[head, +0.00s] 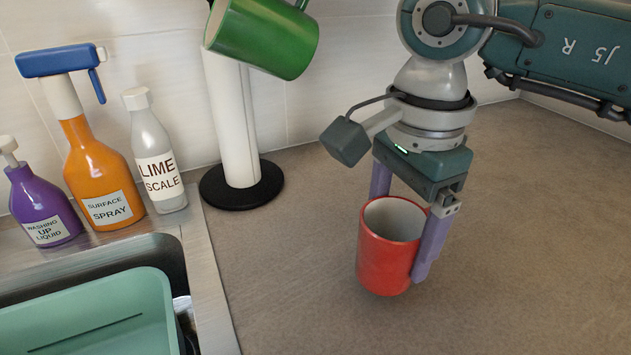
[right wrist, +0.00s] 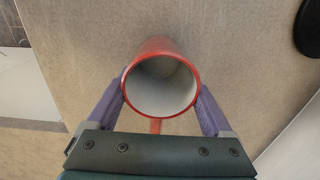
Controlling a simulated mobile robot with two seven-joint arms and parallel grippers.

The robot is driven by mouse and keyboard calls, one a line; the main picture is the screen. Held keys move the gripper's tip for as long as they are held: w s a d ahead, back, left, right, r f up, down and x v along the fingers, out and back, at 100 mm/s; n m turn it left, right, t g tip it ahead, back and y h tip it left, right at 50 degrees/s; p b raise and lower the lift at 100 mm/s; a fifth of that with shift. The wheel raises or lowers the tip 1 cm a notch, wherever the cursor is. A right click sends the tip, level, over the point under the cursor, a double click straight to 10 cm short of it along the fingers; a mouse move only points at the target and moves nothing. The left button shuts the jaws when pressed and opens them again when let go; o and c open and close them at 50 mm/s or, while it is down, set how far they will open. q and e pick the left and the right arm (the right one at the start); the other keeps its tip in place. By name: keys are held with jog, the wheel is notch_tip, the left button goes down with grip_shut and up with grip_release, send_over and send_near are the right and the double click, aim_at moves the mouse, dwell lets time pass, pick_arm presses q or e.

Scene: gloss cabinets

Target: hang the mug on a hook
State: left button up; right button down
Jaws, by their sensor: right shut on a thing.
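A red mug (head: 383,255) with a pale inside is upright over the counter. My right gripper (head: 405,235) is shut on it, with one purple finger on each side of its body. The right wrist view looks down into the mug (right wrist: 160,52), and its red handle shows below the rim, between the fingers, toward the palm. I cannot tell whether its bottom touches the counter. A green mug (head: 265,40) is tilted high up beside the white upright (head: 232,120); what holds it is cut off by the top edge. No hook shows clearly. My left gripper is out of view.
The upright has a round black base (head: 265,190). A purple bottle (head: 40,205), an orange spray bottle (head: 100,175) and a white lime scale bottle (head: 155,155) stand at the left, behind the sink with a green basin (head: 90,310). The counter (head: 540,240) at right is clear.

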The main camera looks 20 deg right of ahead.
notch_tip(320, 180, down, 3)
jog(key=shift+r+b, duration=0.2)
jog(key=shift+b, duration=0.35)
jog(key=shift+r, duration=0.15)
grip_release()
